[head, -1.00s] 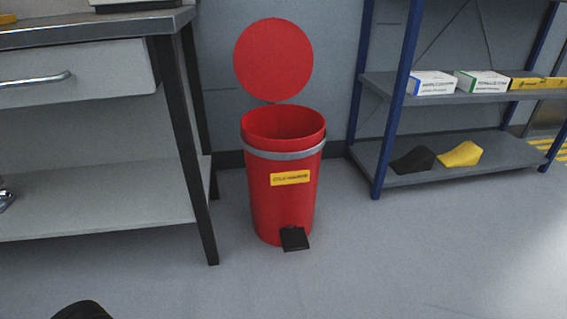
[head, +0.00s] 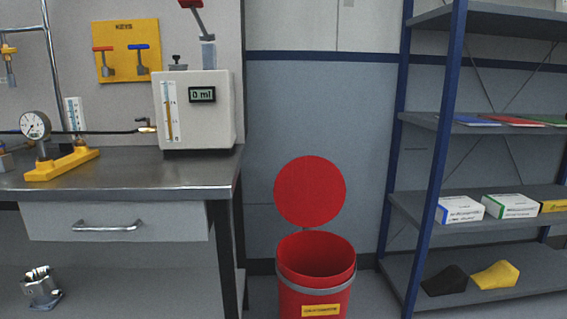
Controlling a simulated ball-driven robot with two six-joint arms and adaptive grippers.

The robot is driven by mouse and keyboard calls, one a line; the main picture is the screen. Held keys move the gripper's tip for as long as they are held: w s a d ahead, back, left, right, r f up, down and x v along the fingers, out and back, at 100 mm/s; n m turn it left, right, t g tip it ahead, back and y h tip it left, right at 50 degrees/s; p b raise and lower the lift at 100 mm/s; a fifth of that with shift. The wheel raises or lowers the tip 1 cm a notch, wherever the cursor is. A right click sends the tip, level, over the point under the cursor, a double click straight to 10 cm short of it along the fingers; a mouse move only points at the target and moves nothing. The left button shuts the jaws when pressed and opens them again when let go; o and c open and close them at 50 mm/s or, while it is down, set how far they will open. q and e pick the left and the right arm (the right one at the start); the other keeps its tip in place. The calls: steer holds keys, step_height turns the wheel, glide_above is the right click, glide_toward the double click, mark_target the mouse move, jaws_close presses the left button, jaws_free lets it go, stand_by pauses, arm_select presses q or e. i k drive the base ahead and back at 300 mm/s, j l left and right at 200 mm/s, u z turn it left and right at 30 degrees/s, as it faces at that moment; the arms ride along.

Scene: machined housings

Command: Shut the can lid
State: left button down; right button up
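The red can (head: 315,286) stands on the floor between the workbench and the shelf rack, with a grey band below its rim and a yellow label. Its round red lid (head: 310,191) stands upright behind the opening, so the can is open and its dark inside shows. The bottom of the can is cut off by the lower edge of the view. Neither of my grippers is in view.
A metal-topped workbench (head: 120,172) with a drawer (head: 115,222) stands left of the can. A blue-post shelf rack (head: 440,160) with boxes stands to the right. A wall (head: 320,110) is close behind the can.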

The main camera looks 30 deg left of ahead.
mark_target(309, 190)
steer(key=i+l+u, duration=0.15)
steer(key=i+u, duration=0.2)
steer(key=u, duration=0.15)
steer(key=i+l+u, duration=0.25)
steer(key=u, duration=0.2)
